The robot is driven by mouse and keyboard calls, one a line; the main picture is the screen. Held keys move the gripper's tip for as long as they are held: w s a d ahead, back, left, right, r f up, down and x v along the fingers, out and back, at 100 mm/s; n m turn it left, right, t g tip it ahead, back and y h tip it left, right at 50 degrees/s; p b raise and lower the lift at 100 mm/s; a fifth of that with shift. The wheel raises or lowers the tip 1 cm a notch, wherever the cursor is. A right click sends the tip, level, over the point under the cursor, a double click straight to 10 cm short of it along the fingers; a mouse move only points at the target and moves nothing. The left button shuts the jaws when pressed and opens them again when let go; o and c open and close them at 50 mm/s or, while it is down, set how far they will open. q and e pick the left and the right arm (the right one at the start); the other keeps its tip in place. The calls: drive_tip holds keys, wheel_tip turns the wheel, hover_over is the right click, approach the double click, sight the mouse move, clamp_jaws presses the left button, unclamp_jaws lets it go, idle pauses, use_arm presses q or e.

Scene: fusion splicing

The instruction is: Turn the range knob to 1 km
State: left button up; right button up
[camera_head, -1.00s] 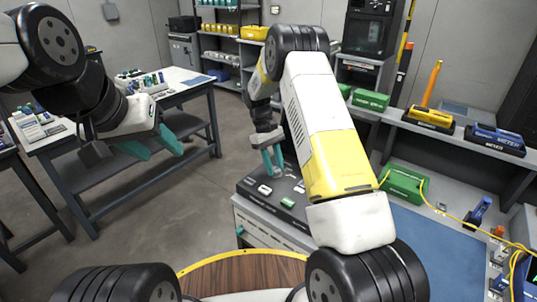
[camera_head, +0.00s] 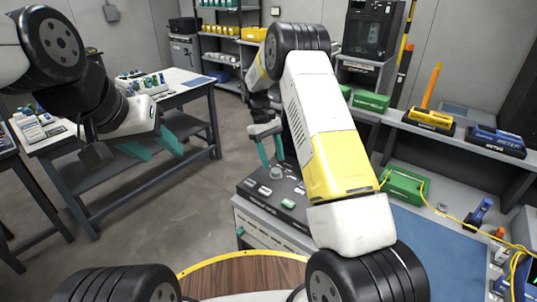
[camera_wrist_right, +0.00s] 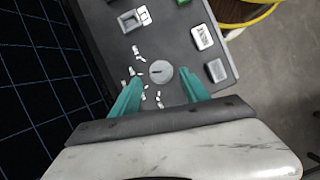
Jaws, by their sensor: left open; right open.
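The range knob (camera_head: 277,172) is a small grey round knob on the dark top panel (camera_head: 246,190) of a box. In the right wrist view the knob (camera_wrist_right: 161,76) bears a short dark pointer line, with small white labels around its left and lower sides, too small to read. My right gripper (camera_head: 273,162) is open above the knob. In the right wrist view, its teal fingers (camera_wrist_right: 159,80) are apart on either side of the knob, with visible gaps. My left gripper (camera_head: 164,154) is open and empty, far to the left, away from the panel.
White, grey and green parts, including a white switch (camera_wrist_right: 203,37), sit on the panel near the knob. A dark gridded surface (camera_wrist_right: 35,85) borders the panel. A green case (camera_head: 405,185) with a yellow cable stands on the bench at right. Open floor lies left of the box.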

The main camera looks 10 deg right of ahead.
drive_tip(key=shift+v, duration=2.15)
wheel_tip(320, 180, up, 10)
drive_tip(key=m+t+y, duration=0.1)
drive_tip(key=t, duration=0.1)
hover_over(276, 172)
drive_tip(key=s+d+r+m+t+y, duration=0.1)
drive_tip(key=s+r+m+t+y, duration=0.1)
drive_tip(key=s+r, duration=0.55)
drive_tip(key=s+r+m+t, duration=0.1)
drive_tip(key=s+r+t, duration=0.1)
drive_tip(key=s, duration=0.8)
drive_tip(key=s+r+m+t+y, duration=0.1)
drive_tip(key=s+t, duration=0.3)
drive_tip(key=s, duration=0.5)
drive_tip(key=shift+s+d+r+m+y, duration=0.3)
drive_tip(key=shift+s+d+r+m, duration=0.1)
drive_tip(key=shift+r, duration=0.15)
